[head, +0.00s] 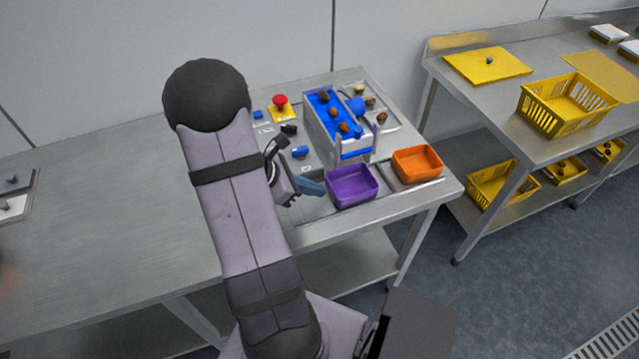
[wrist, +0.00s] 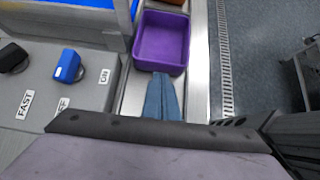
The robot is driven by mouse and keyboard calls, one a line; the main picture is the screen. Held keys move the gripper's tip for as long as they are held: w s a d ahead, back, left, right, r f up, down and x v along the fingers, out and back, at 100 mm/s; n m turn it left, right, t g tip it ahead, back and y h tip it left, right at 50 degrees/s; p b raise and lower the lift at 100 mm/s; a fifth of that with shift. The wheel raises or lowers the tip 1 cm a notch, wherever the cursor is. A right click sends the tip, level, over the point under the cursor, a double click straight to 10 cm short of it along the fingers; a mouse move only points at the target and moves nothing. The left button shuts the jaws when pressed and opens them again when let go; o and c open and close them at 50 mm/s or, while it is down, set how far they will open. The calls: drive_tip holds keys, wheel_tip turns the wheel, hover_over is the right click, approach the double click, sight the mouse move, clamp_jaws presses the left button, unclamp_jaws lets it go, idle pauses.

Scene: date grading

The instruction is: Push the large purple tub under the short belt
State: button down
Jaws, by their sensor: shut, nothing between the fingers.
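The purple tub (head: 352,187) stands empty and upright on a metal strip near the table's front edge, in front of the short belt and a little to its right. The short belt (head: 333,112) has a blue top carrying several brown dates. In the wrist view the purple tub (wrist: 162,42) is just ahead of my fingertips. My gripper (head: 322,189) is shut and empty, at the left side of the tub; it also shows in the wrist view (wrist: 163,76). I cannot tell whether the fingertips touch the tub.
An orange tub (head: 417,163) stands right of the purple one on the same strip. A control panel with a blue knob (wrist: 67,66) lies left of my fingers, and a red button (head: 281,101) is farther back.

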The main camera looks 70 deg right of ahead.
sight(329, 198)
drive_tip(key=shift+s+d, duration=0.55)
drive_tip(key=s+d, duration=0.3)
drive_tip(key=shift+b, duration=0.35)
drive_tip(key=shift+w+a, duration=0.1)
drive_tip(key=shift+w+a, duration=0.4)
drive_tip(key=shift+w, duration=0.1)
drive_tip(key=shift+w+a+p, duration=0.3)
drive_tip(key=shift+w+a, duration=0.65)
drive_tip(key=b+v, duration=0.1)
drive_tip(key=v, duration=0.9)
